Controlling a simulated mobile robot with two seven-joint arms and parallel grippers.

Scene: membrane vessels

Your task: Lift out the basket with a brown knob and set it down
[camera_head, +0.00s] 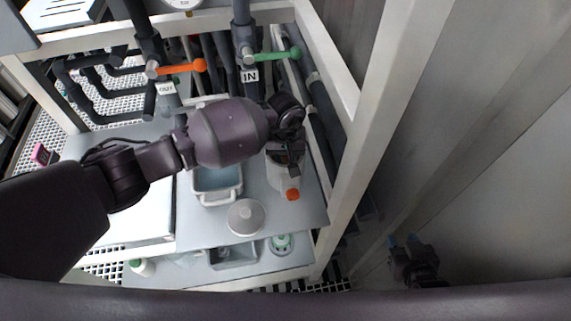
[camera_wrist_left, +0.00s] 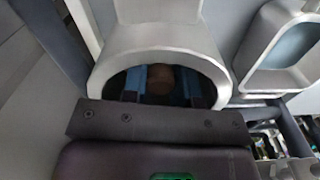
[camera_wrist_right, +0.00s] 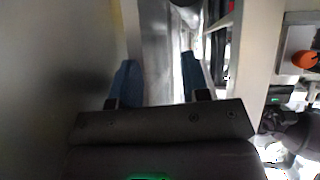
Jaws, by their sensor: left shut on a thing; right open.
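The brown knob (camera_wrist_left: 160,79) of the basket shows in the left wrist view, between the blue fingers of my left gripper (camera_wrist_left: 172,86). The gripper is shut on it inside the round mouth of a pale grey vessel (camera_wrist_left: 165,40). The basket body is hidden. In the head view, my left gripper (camera_head: 288,158) reaches down over this vessel (camera_head: 282,178) and hides its mouth. My right gripper (camera_head: 402,241) is open and empty, low at the right beside the grey wall; its blue fingers (camera_wrist_right: 155,85) are apart in the right wrist view.
A white basin (camera_head: 218,199) with bluish liquid stands left of the vessel. A round grey lid (camera_head: 245,217) lies on the shelf in front. Pipes with an orange handle (camera_head: 180,68) and a green handle (camera_head: 272,57) stand behind. A white frame post (camera_head: 362,110) is close on the right.

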